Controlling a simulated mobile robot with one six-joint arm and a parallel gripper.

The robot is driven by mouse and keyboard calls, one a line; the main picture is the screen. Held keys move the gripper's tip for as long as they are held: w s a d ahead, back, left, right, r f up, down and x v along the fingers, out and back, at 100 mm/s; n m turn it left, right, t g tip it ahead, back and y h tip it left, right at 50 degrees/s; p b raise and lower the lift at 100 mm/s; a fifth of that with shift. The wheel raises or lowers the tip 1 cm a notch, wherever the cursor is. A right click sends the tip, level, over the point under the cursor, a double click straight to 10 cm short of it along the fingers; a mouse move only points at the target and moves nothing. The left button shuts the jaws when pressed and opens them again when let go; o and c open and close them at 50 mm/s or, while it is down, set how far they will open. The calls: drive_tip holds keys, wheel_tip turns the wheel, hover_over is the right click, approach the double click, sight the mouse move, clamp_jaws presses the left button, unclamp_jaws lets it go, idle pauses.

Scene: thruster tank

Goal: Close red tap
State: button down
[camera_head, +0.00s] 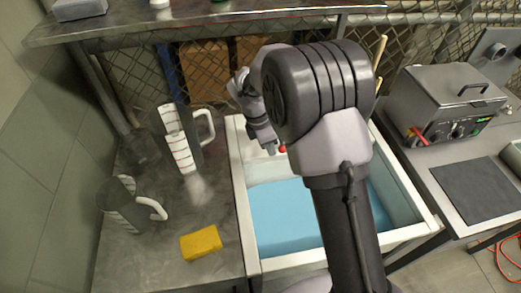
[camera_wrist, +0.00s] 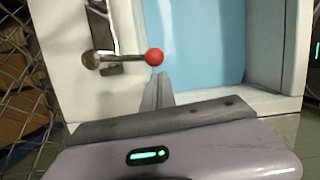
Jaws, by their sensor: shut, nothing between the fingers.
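The red tap shows in the wrist view as a round red knob (camera_wrist: 154,57) on the end of a metal lever (camera_wrist: 112,58) at the sink's rim. In the head view only a small bit of the red knob (camera_head: 282,149) shows beside my arm. My gripper (camera_wrist: 158,78) is shut and empty. Its fingertips are just below the red knob in the wrist view; I cannot tell whether they touch it. In the head view my gripper (camera_head: 270,148) is over the back rim of the sink (camera_head: 240,190), which holds blue water (camera_head: 285,215).
Two measuring jugs (camera_head: 180,150) (camera_head: 128,205) and a yellow sponge (camera_head: 201,243) stand on the metal counter left of the sink. A metal box with controls (camera_head: 450,100) stands on the right. A chain-link fence (camera_head: 150,75) and a shelf (camera_head: 200,22) are behind.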

drive_tip(key=shift+w+d, duration=0.1)
drive_tip(key=shift+d, duration=0.1)
drive_tip(key=shift+r, duration=0.15)
drive_tip(key=d+n+p, duration=0.1)
drive_tip(key=p, duration=0.2)
drive_tip(key=shift+d+n, duration=0.35)
drive_tip(key=shift+n, duration=0.05)
